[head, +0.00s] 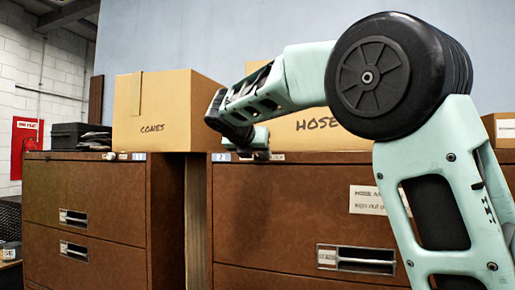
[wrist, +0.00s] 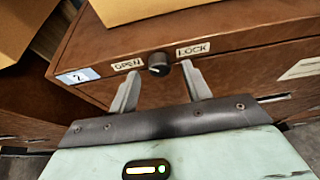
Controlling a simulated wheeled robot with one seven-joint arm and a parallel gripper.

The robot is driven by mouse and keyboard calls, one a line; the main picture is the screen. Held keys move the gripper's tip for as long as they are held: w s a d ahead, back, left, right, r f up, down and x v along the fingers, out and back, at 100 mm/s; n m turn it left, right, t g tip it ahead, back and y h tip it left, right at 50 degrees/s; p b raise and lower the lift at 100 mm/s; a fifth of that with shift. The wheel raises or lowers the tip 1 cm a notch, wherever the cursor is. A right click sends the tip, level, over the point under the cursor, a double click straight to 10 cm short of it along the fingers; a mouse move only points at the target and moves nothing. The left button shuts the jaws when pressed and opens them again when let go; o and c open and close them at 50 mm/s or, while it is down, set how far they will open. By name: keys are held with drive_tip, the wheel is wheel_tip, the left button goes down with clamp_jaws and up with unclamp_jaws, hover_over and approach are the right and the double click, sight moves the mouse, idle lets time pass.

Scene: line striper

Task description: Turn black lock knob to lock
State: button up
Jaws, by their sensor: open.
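The black lock knob (wrist: 158,64) sits on the top front edge of the brown cabinet marked 2 (wrist: 230,75). An OPEN label (wrist: 127,65) is to its left and a LOCK label (wrist: 193,49) to its right. My gripper (wrist: 160,72) is open, with one finger on each side of the knob in the wrist view. I see a gap between each finger and the knob; contact is not visible. I cannot tell which label the knob points to. In the head view my gripper (head: 247,141) is at the cabinet's top edge, partly hiding the knob area.
A cardboard box marked HOSE (head: 315,130) stands on this cabinet behind my arm. A box marked CONES (head: 165,112) stands on the left cabinet (head: 90,190). A drawer handle (head: 355,260) is below. A gap separates the cabinets.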

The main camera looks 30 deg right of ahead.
drive_tip(key=shift+x, duration=0.9)
drive_tip(key=shift+c, duration=0.3)
drive_tip(key=c, duration=0.9)
